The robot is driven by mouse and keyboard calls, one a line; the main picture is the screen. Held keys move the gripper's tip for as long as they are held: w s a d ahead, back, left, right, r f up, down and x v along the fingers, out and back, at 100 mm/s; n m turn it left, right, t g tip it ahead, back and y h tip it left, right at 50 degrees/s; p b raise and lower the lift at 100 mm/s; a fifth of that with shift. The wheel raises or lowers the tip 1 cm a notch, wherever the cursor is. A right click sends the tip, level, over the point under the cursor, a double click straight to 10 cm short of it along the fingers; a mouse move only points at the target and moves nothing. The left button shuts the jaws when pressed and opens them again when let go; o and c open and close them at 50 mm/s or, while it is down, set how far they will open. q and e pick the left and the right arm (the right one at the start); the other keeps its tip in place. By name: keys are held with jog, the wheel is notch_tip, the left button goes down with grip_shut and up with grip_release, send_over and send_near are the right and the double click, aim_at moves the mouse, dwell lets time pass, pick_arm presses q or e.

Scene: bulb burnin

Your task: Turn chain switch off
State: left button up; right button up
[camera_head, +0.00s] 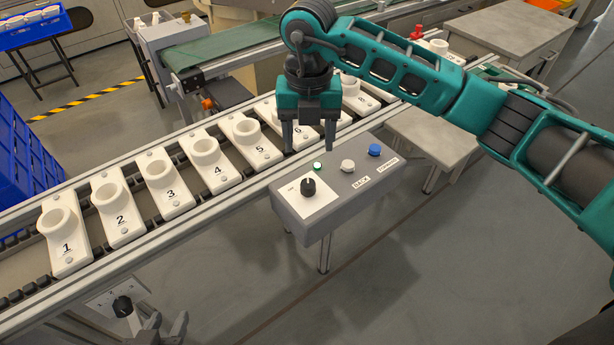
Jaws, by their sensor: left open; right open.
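A grey control box (325,192) stands beside the conveyor. A black rotary knob (308,187) sits on its white plate, with a small green lamp (317,165) above it. A white button (347,166) labelled BACK and a blue button (375,150) labelled FORWARD are to the right. Another black knob (122,306) is on a pale panel at the lower left. I cannot read which knob is the chain switch. My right gripper (309,149) is open, pointing down behind the box's knob, apart from it. My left gripper (168,323) is open at the bottom edge, right of the lower-left knob, partly cut off.
The conveyor (135,262) runs diagonally, carrying several numbered white socket holders (66,241). My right arm covers part of its far end. Blue crates (25,150) stand at the left. A grey table (435,135) is behind the box. The floor at the lower right is clear.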

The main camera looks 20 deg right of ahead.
aim_at(308, 184)
notch_tip(308, 184, down, 10)
jog(key=shift+f+b, duration=0.3)
jog(key=shift+f, duration=0.35)
jog(key=shift+c, duration=0.2)
jog(key=shift+c, duration=0.7)
jog(key=c, duration=0.8)
jog(key=shift+c, duration=0.2)
